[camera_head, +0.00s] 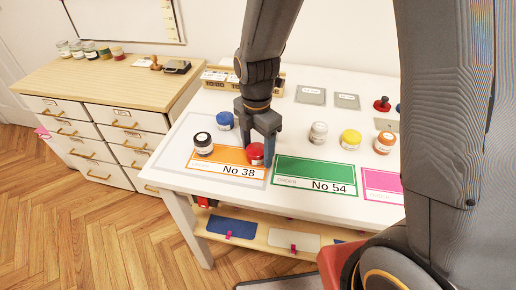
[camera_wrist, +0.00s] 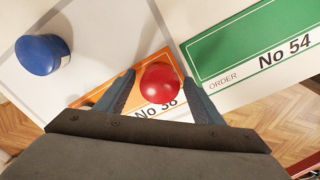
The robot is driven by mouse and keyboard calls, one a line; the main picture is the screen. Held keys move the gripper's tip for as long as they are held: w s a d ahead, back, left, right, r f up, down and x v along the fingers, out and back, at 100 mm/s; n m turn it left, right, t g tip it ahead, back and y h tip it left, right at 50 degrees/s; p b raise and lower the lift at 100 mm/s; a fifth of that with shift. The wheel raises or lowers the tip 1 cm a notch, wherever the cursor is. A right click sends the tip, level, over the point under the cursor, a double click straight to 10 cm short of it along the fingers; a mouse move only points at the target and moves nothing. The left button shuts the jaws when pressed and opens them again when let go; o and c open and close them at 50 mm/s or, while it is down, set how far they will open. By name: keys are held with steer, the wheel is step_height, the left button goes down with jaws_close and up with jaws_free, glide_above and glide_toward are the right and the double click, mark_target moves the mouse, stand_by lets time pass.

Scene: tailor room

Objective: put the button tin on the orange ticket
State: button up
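The orange ticket (camera_head: 207,166), marked No 38, lies at the left front of the white table; it also shows in the wrist view (camera_wrist: 148,103). A round red tin (camera_head: 256,157) is over its right part and shows between my fingers in the wrist view (camera_wrist: 160,83). My gripper (camera_head: 259,140) points down with a finger on either side of this tin. Whether the fingers press on it, and whether its base touches the ticket, I cannot tell. A black-lidded jar (camera_head: 203,144) stands at the ticket's left part. No label shows which container is the button tin.
A blue tin (camera_head: 225,121) stands behind the orange ticket. A green ticket (camera_head: 315,173), No 54, and a pink ticket (camera_head: 383,183) lie to the right. White (camera_head: 318,133), yellow (camera_head: 351,139) and orange-lidded (camera_head: 384,142) jars stand behind them. The table's front edge is close.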

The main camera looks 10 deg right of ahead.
mark_target(257, 148)
step_height(257, 148, up, 11)
steer(key=b, duration=0.2)
steer(key=s+d+f+m, duration=0.2)
steer(key=d+m, duration=0.2)
steer(key=m, duration=0.3)
steer(key=s+d+f+m, duration=0.1)
steer(key=d+m, duration=0.3)
steer(key=m, duration=0.4)
steer(key=s+d+f+m+t, duration=0.1)
steer(key=s+d+m, duration=0.3)
steer(key=m, duration=0.4)
steer(key=shift+f, duration=0.85)
steer(key=shift+s+d+f+m, duration=0.2)
steer(key=shift+s+d+m, duration=0.25)
steer(key=shift+m, duration=0.45)
steer(key=shift+w, duration=0.1)
